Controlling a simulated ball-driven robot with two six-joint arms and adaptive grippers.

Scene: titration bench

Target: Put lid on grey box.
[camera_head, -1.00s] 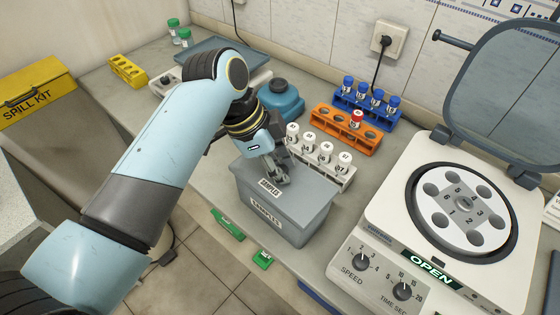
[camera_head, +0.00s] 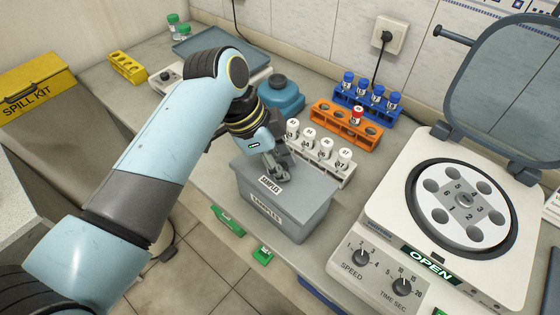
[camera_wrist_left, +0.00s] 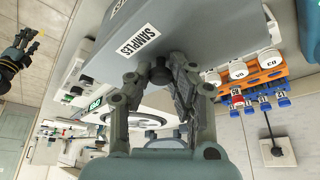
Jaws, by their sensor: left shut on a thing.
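The grey box (camera_head: 304,229) stands on the bench at the middle of the head view, with a SAMPLES label on its front. The grey lid (camera_head: 306,189), with its own SAMPLES label, lies over the top of the box and looks level; I cannot tell if it is fully seated. My left gripper (camera_head: 279,176) is shut on the lid near its middle, from above; the fingers hide the gripped part. The lid fills the top of the left wrist view (camera_wrist_left: 195,28). My right gripper (camera_wrist_left: 18,52) seems to show at that view's left edge, its jaws unclear.
A rack of white-capped vials (camera_head: 341,177) stands close behind the box. An orange rack (camera_head: 337,127), a blue rack (camera_head: 356,105) and a blue bottle (camera_head: 284,98) are further back. A centrifuge (camera_head: 385,231) with its cover raised stands to the right.

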